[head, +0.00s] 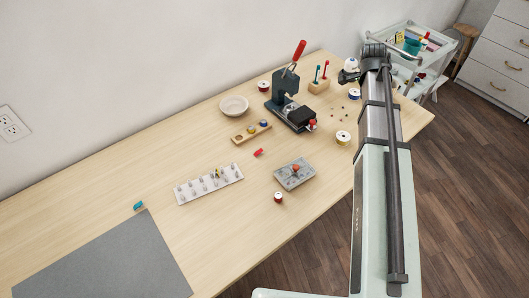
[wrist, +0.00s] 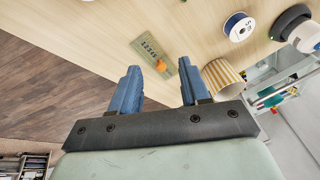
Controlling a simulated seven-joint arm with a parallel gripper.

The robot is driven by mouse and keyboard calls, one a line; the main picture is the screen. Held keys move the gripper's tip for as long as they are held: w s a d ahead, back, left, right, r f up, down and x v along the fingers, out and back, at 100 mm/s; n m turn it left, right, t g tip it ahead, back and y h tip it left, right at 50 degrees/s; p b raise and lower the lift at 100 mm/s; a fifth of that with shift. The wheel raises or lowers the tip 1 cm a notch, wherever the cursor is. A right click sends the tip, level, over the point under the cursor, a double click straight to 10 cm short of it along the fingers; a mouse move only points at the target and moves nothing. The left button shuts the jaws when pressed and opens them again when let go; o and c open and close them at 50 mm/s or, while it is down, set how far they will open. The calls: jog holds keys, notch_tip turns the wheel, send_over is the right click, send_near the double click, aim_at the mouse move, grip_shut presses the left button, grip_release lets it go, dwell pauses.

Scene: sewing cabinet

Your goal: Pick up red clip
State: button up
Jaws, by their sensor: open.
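The red clip (head: 258,152) lies on the wooden table in the head view, left of the grey block with a red-orange piece on top and right of the white pegged strip. It does not show in the wrist view. My gripper (wrist: 159,66) is open, its two blue fingers spread, with nothing seen held between them. In the head view my arm reaches to the far right of the table, well away from the clip, and my fingers cannot be made out there.
A grey block (head: 295,173), a white pegged strip (head: 209,185), a wooden holder (head: 251,133) and a dark press (head: 286,100) stand around the clip. A small red spool (head: 278,197) is nearby. The left table is mostly clear.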

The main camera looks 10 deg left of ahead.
jog(key=s+a+r+n+g+y, duration=0.1)
jog(key=s+a+n, duration=0.15)
jog(key=a, duration=0.75)
jog(key=s+a+n+y, duration=0.1)
jog(key=s+a, duration=0.3)
jog(key=a, duration=0.6)
jog(key=n+g, duration=0.2)
send_over(262, 149)
jog(key=f, duration=0.7)
jog(key=shift+w+d+f, duration=0.1)
jog(key=shift+d+f, duration=0.05)
jog(key=shift+d, duration=0.15)
jog(key=shift+a+f, duration=0.2)
jog(key=shift+f, duration=1.15)
jog(key=shift+a+f, duration=0.15)
jog(key=shift+f, duration=1.15)
grip_shut()
